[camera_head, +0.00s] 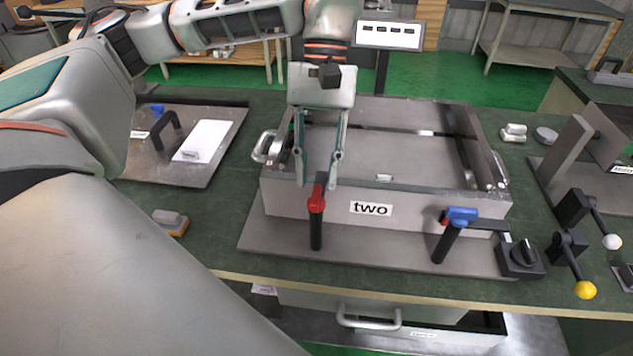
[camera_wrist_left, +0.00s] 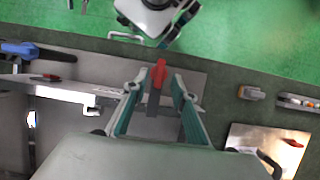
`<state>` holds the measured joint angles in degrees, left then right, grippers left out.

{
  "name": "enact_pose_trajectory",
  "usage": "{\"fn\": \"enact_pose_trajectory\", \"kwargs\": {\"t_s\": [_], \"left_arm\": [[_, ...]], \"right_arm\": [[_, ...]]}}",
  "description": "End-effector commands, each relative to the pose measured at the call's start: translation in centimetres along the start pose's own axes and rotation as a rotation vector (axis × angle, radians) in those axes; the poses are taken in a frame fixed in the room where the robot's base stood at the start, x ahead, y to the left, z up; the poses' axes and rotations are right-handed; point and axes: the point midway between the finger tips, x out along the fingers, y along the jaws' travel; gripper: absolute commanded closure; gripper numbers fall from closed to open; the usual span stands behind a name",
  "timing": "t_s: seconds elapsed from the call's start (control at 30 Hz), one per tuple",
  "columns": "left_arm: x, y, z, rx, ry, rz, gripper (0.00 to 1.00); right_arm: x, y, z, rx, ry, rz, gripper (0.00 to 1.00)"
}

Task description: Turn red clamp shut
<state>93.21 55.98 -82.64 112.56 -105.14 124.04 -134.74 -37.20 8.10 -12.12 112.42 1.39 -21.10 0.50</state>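The red clamp (camera_head: 317,201) has a red handle on a dark post, standing nearly upright at the front left of the grey box marked "two" (camera_head: 277,193). My left gripper (camera_head: 317,184) is just above it, pointing down, with its fingers apart and nothing held. In the left wrist view, the red handle (camera_wrist_left: 158,74) shows between the two teal fingers of the left gripper (camera_wrist_left: 160,84), with a gap on each side. I cannot tell whether either finger touches it. My right gripper cannot be made out in either view.
A blue-handled clamp (camera_head: 461,215) stands at the front right of the box, near a black knob (camera_head: 522,256) and a lever with a yellow ball (camera_head: 585,290). A metal tray (camera_head: 225,150) lies to the left.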

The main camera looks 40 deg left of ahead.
Motion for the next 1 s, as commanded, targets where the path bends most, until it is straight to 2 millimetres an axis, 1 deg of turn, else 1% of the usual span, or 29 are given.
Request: {"fn": "enact_pose_trajectory", "kwargs": {"t_s": [0.03, 0.2, 0.3, 0.4, 0.5, 0.6, 1.0], "left_arm": [[-1.2, 0.1, -0.1, -0.001, 0.005, 0.003, 0.74], [-4.7, 0.1, -0.1, -0.001, 0.004, 0.002, 0.74], [-6.5, 0.1, 0.0, 0.000, 0.003, 0.002, 0.74], [-7.8, 0.1, 0.0, 0.001, 0.002, 0.000, 0.74], [-8.6, 0.1, 0.0, 0.002, 0.002, 0.000, 0.74], [-9.0, 0.0, 0.0, 0.001, 0.000, -0.001, 0.74], [-9.1, 0.0, 0.0, 0.002, 0.000, -0.001, 0.74]], "right_arm": [[0.0, 0.0, 0.0, 0.001, 0.001, 0.000, 0.67], [0.0, -0.1, -0.1, 0.001, 0.001, 0.000, 0.67], [0.0, -0.1, -0.1, 0.002, 0.001, 0.000, 0.67], [0.0, -0.1, -0.1, 0.002, 0.001, 0.000, 0.67], [0.0, -0.1, -0.1, 0.002, 0.001, 0.000, 0.67], [0.0, -0.1, -0.1, 0.002, 0.001, 0.000, 0.67], [0.0, -0.1, -0.1, 0.003, 0.002, -0.001, 0.67]]}}
